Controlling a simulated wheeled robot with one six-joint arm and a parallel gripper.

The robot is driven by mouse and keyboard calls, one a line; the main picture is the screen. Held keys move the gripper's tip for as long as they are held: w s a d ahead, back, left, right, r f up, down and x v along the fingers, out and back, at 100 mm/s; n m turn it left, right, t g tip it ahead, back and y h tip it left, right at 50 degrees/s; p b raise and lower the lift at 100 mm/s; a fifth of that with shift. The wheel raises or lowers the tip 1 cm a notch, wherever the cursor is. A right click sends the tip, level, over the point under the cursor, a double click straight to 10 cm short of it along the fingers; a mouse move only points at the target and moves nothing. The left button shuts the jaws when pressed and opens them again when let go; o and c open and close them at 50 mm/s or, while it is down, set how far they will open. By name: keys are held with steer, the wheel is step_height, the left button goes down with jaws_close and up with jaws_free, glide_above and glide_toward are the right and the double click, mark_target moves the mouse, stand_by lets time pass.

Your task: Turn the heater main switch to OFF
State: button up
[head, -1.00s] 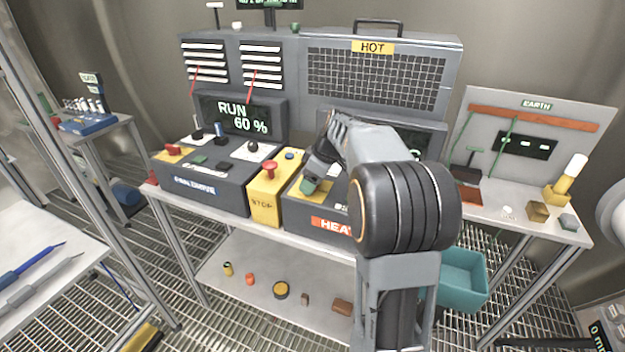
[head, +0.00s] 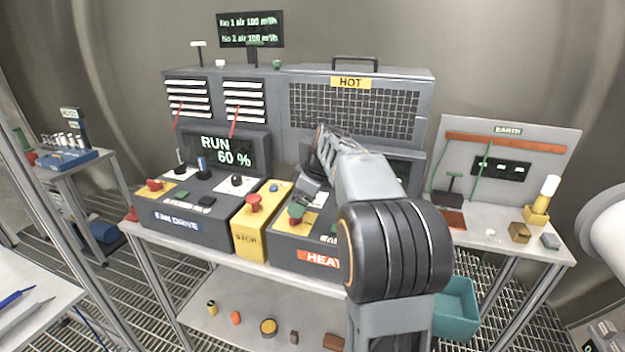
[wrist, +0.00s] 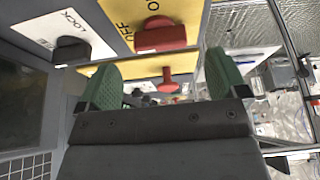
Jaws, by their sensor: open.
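The heater box (head: 292,253) stands at the right of the bench front, with an orange-red label. Its main switch is a red handle (wrist: 163,37) on a yellow plate (wrist: 187,15), near the word OFF in the wrist view. The handle lies crosswise; I cannot tell its exact setting. My gripper (head: 297,211) is over the box's left end; it also shows in the wrist view (wrist: 160,65). Its green-padded fingers are spread and empty, with the handle beyond the tips, between their lines. In the head view my gripper mostly hides the switch.
A yellow stop box (head: 248,242) with a red knob (head: 253,202) stands just left of the heater box. The fan drive box (head: 180,222) is further left. A black lock knob (wrist: 72,49) lies beside the switch. The HOT grille (head: 350,110) stands behind.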

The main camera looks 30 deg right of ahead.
steer(key=v, duration=0.9)
steer(key=shift+r, duration=0.1)
steer(key=s+a+f+m+h, duration=0.3)
steer(key=s+a+f+m, duration=0.5)
steer(key=s+a+f, duration=0.6)
steer(key=s+f, duration=0.2)
steer(key=s, duration=0.2)
steer(key=shift+a+m+t, duration=0.25)
steer(key=shift+m+t, duration=0.05)
